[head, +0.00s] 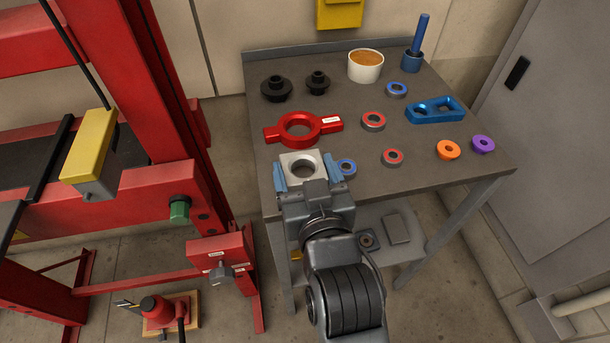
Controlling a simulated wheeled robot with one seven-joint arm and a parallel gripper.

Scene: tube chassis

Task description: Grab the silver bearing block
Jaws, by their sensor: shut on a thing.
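The silver bearing block (290,159) is a square metal block with a round hole through its middle. It is at the near left part of the grey table. My gripper (307,175) reaches in from the near side and is shut on the block, with one blue finger at its left side and one at its right side. The block's near edge is partly hidden by the gripper body. I cannot tell whether the block rests on the table or is slightly above it.
Blue, red, orange and purple parts lie farther right on the table (330,90). A red press frame (165,100) stands at left.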

